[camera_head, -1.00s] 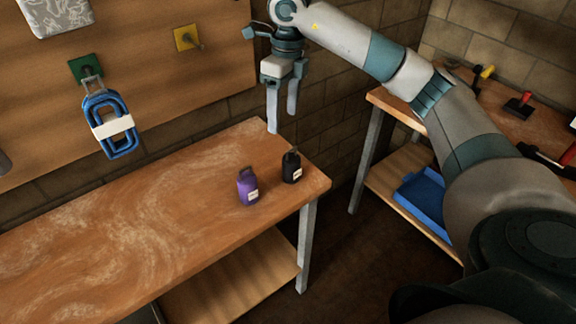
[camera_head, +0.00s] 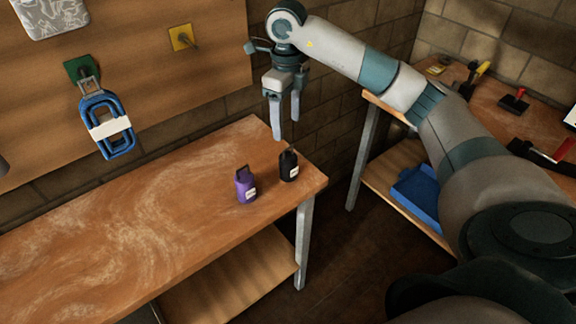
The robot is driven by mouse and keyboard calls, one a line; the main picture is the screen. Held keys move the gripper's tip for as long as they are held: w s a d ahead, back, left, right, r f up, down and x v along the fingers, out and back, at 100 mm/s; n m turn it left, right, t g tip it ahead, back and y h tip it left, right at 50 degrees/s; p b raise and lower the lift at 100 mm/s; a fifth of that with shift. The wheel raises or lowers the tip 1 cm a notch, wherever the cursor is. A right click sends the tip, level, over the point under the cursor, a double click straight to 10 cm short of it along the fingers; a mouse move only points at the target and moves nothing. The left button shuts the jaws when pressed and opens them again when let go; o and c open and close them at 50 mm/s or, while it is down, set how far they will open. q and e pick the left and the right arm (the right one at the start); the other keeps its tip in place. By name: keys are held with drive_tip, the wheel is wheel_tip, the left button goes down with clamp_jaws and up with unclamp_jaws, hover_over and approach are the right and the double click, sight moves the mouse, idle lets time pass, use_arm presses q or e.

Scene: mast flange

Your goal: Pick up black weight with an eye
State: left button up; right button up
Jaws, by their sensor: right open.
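The black weight (camera_head: 288,166) stands upright near the right end of the wooden bench, with a pale label on its side. Its eye on top is small and dark and hard to make out. My right gripper (camera_head: 287,127) hangs fingers down just above the black weight, open and empty. The fingertips appear a little above the weight's top and do not seem to touch it. My left gripper is not in view.
A purple weight (camera_head: 245,187) stands close to the left of the black one on the bench (camera_head: 130,225). Blue loops (camera_head: 106,122) hang from a green hook plate on the wooden board. A second table (camera_head: 493,125) with tools stands at the right, a blue bin (camera_head: 417,192) on its shelf.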

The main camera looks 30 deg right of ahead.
drive_tip(key=p, duration=0.2)
hover_over(288, 156)
wheel_tip(288, 156, down, 7)
drive_tip(key=shift+w+r, duration=0.15)
drive_tip(key=shift+f, duration=0.6)
drive_tip(key=shift+p, duration=0.3)
drive_tip(key=shift+f+p, duration=0.65)
drive_tip(key=shift+p, duration=0.05)
drive_tip(key=f+p, duration=0.1)
drive_tip(key=f, duration=0.1)
drive_tip(key=shift+s+f+p, duration=0.3)
drive_tip(key=shift+f+p, duration=0.05)
drive_tip(key=shift+f, duration=0.6)
drive_tip(key=shift+w, duration=0.1)
drive_tip(key=c, duration=1.4)
